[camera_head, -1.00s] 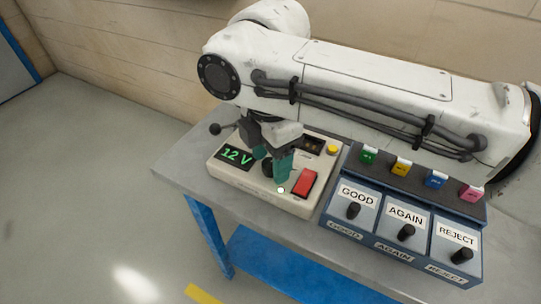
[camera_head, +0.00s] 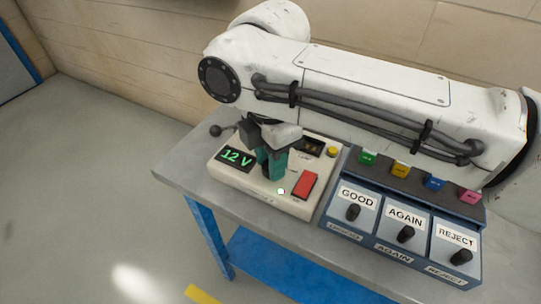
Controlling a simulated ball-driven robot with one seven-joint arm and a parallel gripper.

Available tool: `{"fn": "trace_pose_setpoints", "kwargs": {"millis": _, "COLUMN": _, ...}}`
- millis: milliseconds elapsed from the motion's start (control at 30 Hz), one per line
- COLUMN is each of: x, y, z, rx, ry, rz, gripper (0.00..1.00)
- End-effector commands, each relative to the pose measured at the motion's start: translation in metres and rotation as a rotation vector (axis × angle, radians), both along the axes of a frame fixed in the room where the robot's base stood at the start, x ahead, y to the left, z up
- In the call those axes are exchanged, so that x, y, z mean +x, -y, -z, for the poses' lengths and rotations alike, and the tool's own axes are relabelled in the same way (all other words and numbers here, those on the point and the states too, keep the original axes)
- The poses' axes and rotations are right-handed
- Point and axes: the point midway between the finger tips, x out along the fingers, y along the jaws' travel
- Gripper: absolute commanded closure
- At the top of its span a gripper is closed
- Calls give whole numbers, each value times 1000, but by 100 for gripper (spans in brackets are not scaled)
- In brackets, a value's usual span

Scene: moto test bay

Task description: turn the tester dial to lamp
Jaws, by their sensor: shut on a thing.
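The cream tester (camera_head: 246,189) sits on the grey table. Its green display (camera_head: 237,156) reads 12 V. A red rocker (camera_head: 305,185), a yellow button (camera_head: 332,152) and a small white round spot (camera_head: 281,191) show on its top. A small label by the dark window at the back appears to read LAMP. My gripper (camera_head: 271,166), with teal fingertips, points down over the middle of the tester and is shut on the dial. The dial is mostly hidden by the fingers, so its pointer setting cannot be told.
A blue box (camera_head: 375,226) with GOOD, AGAIN and REJECT sections stands right of the tester, each with a black knob. The table's left end (camera_head: 178,170) is clear.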

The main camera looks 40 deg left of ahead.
Motion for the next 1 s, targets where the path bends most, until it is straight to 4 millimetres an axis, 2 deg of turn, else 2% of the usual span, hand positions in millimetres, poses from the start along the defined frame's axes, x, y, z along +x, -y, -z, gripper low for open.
{"fn": "trace_pose_setpoints", "kwargs": {"millis": 267, "x": -1, "y": 0, "z": -5, "rx": 1, "ry": -6, "rz": 121, "gripper": 97}}
{"fn": "trace_pose_setpoints", "kwargs": {"millis": 1000, "x": -1, "y": 0, "z": -4, "rx": -4, "ry": -3, "rz": 720, "gripper": 97}}
